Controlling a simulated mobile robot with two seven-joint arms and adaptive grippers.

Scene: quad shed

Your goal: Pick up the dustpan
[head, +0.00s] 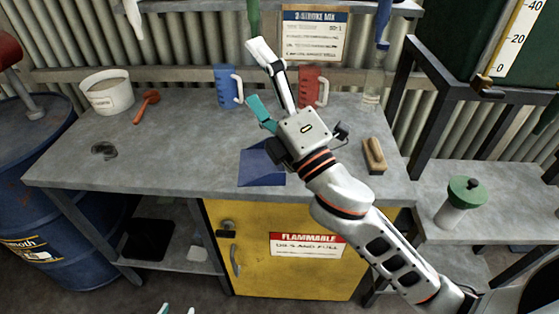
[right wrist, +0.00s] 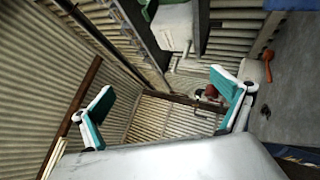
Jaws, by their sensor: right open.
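A flat blue dustpan (head: 260,168) lies on the grey workbench, partly hidden behind my right gripper and wrist. My right gripper (head: 257,76) is above the bench, open and empty, its fingers pointing toward the back wall. In the right wrist view the two teal-padded fingers (right wrist: 162,104) are wide apart with nothing between them. Only the fingertips of my left gripper (head: 177,309) show at the bottom edge of the head view, with a gap between them.
On the workbench (head: 185,155) stand a white bucket (head: 107,97), a blue mug (head: 226,88) and a red mug (head: 311,88). An orange tool (head: 147,105) and a wooden brush (head: 374,156) lie there too. A green-lidded container (head: 462,205) stands on the right bench.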

